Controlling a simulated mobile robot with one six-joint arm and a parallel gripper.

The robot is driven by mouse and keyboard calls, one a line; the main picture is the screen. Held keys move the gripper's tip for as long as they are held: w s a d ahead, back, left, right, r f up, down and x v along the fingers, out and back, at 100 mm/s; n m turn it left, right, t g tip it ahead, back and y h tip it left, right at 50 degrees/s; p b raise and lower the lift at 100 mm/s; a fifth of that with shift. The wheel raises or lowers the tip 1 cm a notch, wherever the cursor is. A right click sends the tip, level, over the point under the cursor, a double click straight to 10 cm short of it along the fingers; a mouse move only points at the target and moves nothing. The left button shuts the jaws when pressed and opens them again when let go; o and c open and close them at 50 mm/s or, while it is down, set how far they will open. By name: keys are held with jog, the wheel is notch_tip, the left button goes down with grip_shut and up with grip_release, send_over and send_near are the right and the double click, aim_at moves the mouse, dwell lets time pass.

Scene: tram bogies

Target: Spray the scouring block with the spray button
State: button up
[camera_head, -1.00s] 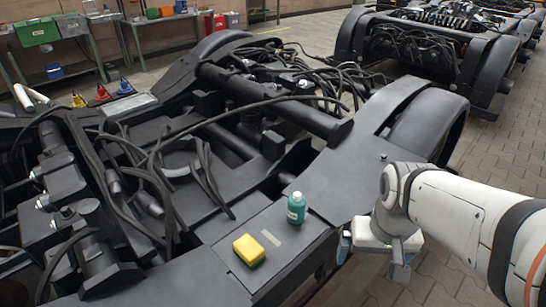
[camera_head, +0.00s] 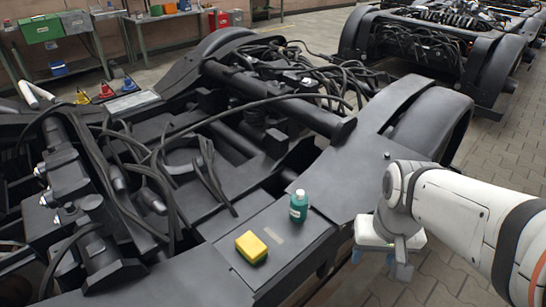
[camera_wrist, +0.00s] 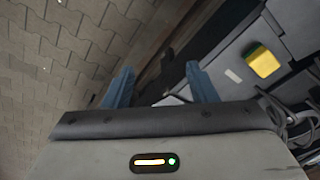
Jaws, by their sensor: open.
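The scouring block (camera_head: 251,247), yellow with a dark green layer beneath, lies on a flat dark plate of the bogie frame. It also shows in the wrist view (camera_wrist: 264,61) at the upper right. A teal bottle with a pale cap (camera_head: 298,206) stands upright on the same plate, right of and behind the block; I cannot make out a spray button on it. My gripper (camera_head: 380,257) hangs to the right of the plate, apart from both things. In the wrist view its blue fingers (camera_wrist: 160,85) are spread with nothing between them.
The black bogie frame (camera_head: 190,272) fills the left and middle, with cables (camera_head: 215,170) over it. A second bogie (camera_head: 420,40) stands behind. The paved floor (camera_head: 455,265) at the right is clear.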

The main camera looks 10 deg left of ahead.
grip_shut()
dwell(0.3)
dwell(0.6)
